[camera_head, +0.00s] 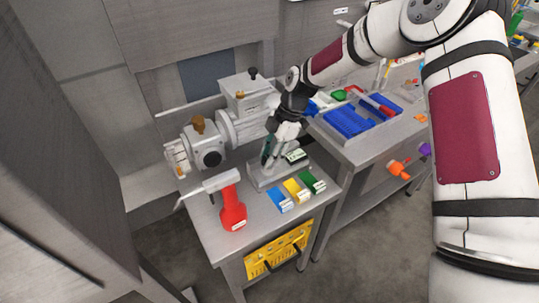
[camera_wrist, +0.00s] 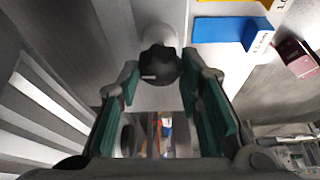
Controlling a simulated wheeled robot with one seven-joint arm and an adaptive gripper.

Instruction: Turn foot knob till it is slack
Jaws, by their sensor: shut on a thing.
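The foot knob (camera_wrist: 159,66) is black and lobed with a short white mark, and shows in the wrist view at the end of a pale round post. My gripper (camera_wrist: 159,80) has its green-padded fingers on either side of the knob and is shut on it. In the head view my gripper (camera_head: 271,152) reaches down to the grey base (camera_head: 265,175) of the grey machine (camera_head: 240,118), on the bench. There the knob is hidden behind my fingers.
Blue (camera_head: 280,201), yellow (camera_head: 296,191) and green (camera_head: 312,182) labelled blocks lie close in front of the base. A blue tray (camera_head: 347,121) sits on the bench to the right.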

